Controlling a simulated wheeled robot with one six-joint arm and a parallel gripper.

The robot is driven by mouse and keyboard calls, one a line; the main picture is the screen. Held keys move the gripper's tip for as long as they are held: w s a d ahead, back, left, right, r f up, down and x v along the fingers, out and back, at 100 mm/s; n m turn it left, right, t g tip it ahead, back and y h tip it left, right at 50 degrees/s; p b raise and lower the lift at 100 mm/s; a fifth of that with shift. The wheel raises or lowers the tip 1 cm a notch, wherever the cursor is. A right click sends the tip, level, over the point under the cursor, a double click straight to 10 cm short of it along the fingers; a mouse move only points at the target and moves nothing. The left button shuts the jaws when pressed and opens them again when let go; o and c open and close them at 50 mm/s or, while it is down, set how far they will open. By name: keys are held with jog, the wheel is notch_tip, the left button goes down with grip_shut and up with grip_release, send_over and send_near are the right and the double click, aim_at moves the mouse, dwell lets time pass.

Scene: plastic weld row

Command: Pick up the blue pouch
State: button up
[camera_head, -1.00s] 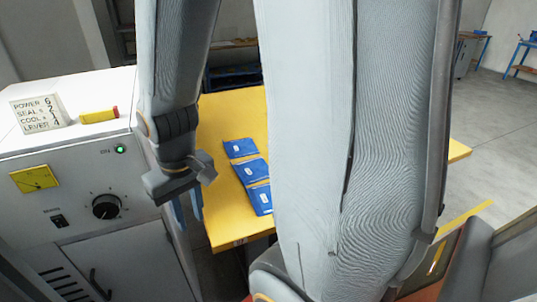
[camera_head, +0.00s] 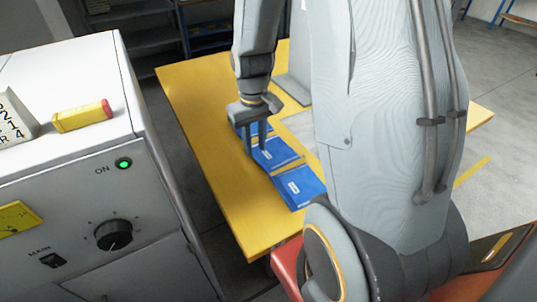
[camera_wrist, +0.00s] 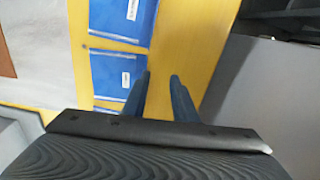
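Several blue pouches with small white labels lie in a row on the yellow table (camera_head: 225,205). The nearest blue pouch (camera_head: 299,187) is clear of my gripper, the middle blue pouch (camera_head: 275,153) is just beside my fingers, and the far one is partly hidden behind them. My gripper (camera_head: 255,152) is open and empty, pointing down at the pouch row. In the wrist view, my gripper (camera_wrist: 159,76) has its fingers apart over bare yellow table, beside the pouches (camera_wrist: 110,73) and (camera_wrist: 123,18). I cannot tell whether the fingertips touch anything.
A grey-white machine (camera_head: 75,185) with a dial and a lit green light stands at the left. A yellow and red block (camera_head: 82,116) and a lettered card (camera_head: 14,122) rest on it. Shelves stand behind. The table's near left part is bare.

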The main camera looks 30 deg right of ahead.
aim_at(263, 166)
jog(key=shift+w+d+f+p, duration=0.3)
jog(key=shift+d+f, duration=0.25)
jog(key=shift+f, duration=1.3)
jog(key=shift+w+d+f+p, duration=0.35)
jog(key=shift+d+f, duration=0.15)
jog(key=shift+f, duration=1.35)
jog(key=shift+w+d+f+p, duration=0.3)
jog(key=shift+d+f, duration=0.25)
jog(key=shift+f, duration=1.3)
grip_shut()
